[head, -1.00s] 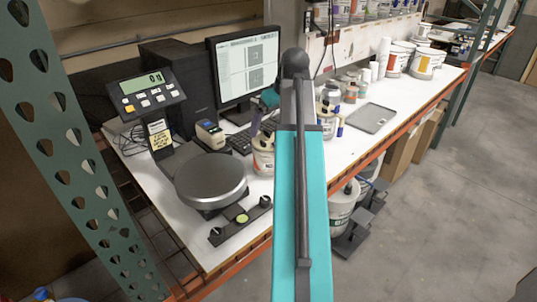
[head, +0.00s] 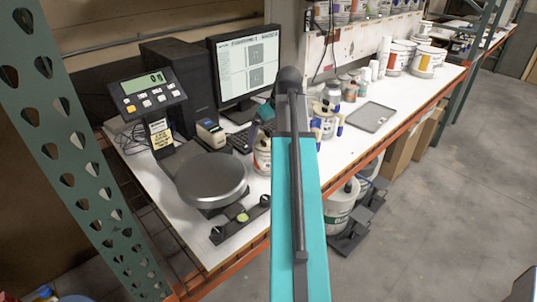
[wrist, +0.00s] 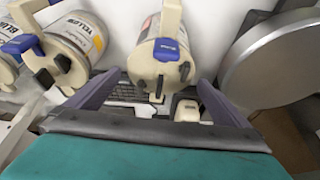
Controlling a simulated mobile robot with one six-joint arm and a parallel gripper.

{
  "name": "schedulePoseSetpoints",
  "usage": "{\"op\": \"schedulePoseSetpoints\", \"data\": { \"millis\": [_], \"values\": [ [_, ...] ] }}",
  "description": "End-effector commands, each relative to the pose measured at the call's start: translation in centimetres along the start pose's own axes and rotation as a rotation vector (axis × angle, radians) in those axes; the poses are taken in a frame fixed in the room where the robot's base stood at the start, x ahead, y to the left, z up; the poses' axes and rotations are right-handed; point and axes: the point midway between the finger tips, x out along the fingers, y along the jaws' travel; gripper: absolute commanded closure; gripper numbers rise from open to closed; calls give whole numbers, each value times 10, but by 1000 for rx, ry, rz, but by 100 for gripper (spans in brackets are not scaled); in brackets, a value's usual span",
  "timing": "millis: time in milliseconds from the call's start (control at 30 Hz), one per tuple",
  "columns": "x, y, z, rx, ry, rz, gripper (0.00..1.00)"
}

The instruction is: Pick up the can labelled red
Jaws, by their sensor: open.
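A cream can (wrist: 160,62) with a blue-tipped spout and a handle is in the middle of the wrist view. A small patch of red shows on its label, but the word cannot be read. My gripper (wrist: 160,80) is open, with one finger on each side of the lower picture and this can between and beyond them. In the head view a can (head: 262,158) beside the scale is partly hidden by my arm and seems to be the same one. My gripper is mostly hidden there behind the arm.
A can labelled yellow (wrist: 75,45) stands to the left in the wrist view, with a blue-labelled can (wrist: 12,45) at the edge. The round scale plate (wrist: 275,60) is close on the right. A monitor (head: 245,68) and keyboard (head: 240,142) stand behind.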

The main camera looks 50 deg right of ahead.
Motion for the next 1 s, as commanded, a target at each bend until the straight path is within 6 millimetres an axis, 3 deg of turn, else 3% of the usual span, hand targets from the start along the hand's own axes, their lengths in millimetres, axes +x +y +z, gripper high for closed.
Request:
{"op": "schedulePoseSetpoints", "data": {
  "millis": [267, 733, 1000],
  "values": [
    [6, 0, 1, 1, -2, -1, 0],
    [43, 2, 3, 3, -1, 0, 0],
    [51, 2, 4, 3, 0, 1, 0]
  ]
}}
